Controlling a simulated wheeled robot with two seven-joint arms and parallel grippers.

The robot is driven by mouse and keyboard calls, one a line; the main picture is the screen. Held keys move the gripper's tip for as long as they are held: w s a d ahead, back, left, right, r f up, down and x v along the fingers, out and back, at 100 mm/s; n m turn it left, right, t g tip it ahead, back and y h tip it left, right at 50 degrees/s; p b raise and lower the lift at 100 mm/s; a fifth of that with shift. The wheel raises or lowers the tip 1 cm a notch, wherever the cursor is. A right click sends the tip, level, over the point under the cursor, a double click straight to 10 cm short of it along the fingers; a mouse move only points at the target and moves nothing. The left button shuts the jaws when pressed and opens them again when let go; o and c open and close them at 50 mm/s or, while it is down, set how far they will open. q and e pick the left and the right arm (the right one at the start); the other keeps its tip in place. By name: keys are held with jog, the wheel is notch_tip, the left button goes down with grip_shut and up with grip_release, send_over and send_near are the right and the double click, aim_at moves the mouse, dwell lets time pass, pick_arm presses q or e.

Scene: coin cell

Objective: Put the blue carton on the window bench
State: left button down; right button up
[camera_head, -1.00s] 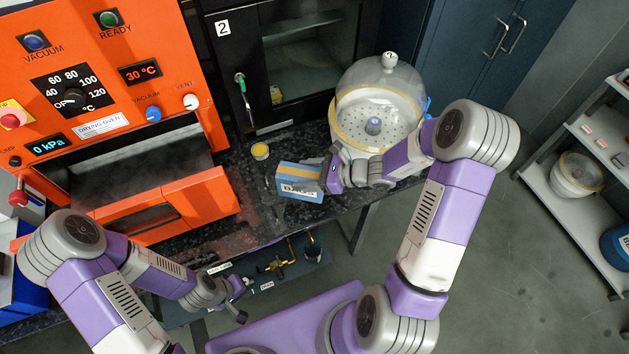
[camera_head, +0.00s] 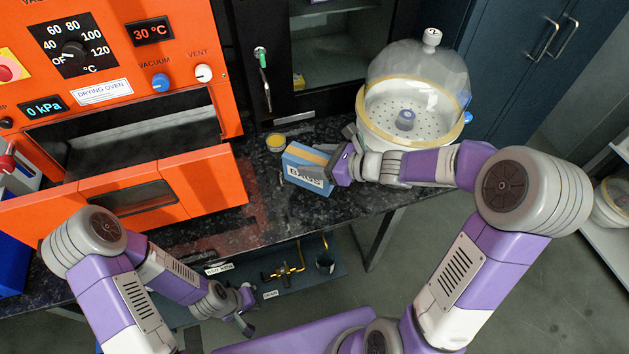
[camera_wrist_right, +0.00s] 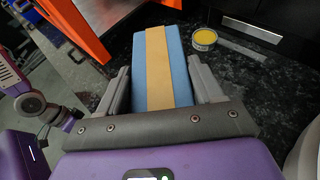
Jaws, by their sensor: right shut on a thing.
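The blue carton (camera_head: 308,172), with a tan stripe and a "BAGS" label, is at the dark speckled bench (camera_head: 222,222), near its front edge. My right gripper (camera_head: 335,166) is shut on it from the right. In the right wrist view the carton (camera_wrist_right: 175,65) sits between the two fingers. I cannot tell whether its underside touches the bench. My left gripper (camera_head: 240,308) is low in front of the bench, away from the carton; its jaw opening is unclear. I cannot identify a separate window bench in these views.
An orange drying oven (camera_head: 190,165) stands left of the carton. A small yellow-topped tin (camera_head: 276,142) is just behind the carton. A clear domed desiccator (camera_head: 410,90) stands to the right, near my right arm. Fittings lie on a lower shelf (camera_head: 330,270).

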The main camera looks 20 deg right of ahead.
jog(key=shift+f+b, duration=1.15)
jog(key=shift+f, duration=1.45)
jog(key=shift+f, duration=0.15)
jog(key=o, duration=1.2)
